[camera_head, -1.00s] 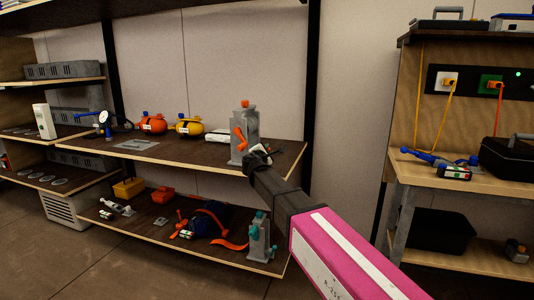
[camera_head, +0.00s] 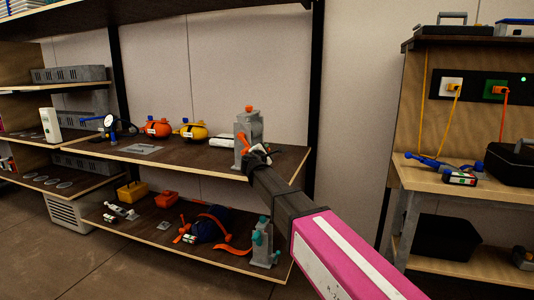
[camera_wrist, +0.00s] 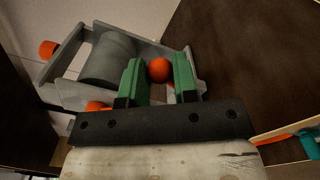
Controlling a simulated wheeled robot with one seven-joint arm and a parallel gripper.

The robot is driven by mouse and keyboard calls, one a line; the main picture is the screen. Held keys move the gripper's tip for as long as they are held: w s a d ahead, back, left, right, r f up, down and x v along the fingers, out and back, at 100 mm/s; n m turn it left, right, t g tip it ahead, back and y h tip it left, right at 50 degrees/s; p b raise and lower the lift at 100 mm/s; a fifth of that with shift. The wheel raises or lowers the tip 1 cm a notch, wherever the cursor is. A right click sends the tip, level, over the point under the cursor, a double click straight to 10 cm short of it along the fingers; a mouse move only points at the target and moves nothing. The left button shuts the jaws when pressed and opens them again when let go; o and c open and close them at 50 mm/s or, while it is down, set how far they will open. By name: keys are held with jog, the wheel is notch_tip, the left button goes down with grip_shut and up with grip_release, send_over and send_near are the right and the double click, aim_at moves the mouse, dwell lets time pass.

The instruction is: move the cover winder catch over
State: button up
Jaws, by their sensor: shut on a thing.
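The winder (camera_head: 249,126) is a grey upright housing with orange parts at the right end of the upper shelf. In the wrist view its grey frame (camera_wrist: 180,52) holds a grey drum (camera_wrist: 107,60). Its catch, with a round orange knob (camera_wrist: 159,69), sits between the green fingers of my gripper (camera_wrist: 160,78). My gripper is shut on the catch; it also shows at the winder's front in the head view (camera_head: 250,154). The fingers hide part of the catch, and its exact position is unclear.
A similar grey winder with teal parts (camera_head: 262,243) stands on the lower shelf. Orange (camera_head: 158,127) and yellow (camera_head: 191,129) rounded items sit left on the upper shelf (camera_head: 175,155). A black post (camera_head: 316,100) rises right of the winder. A workbench (camera_head: 450,180) stands farther right.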

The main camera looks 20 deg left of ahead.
jog(key=shift+o, duration=0.6)
jog(key=shift+w+a+r, duration=0.1)
jog(key=shift+a+r, duration=0.2)
jog(key=shift+a, duration=0.3)
jog(key=shift+a+r, duration=0.25)
jog(key=shift+a, duration=0.3)
jog(key=o, duration=0.8)
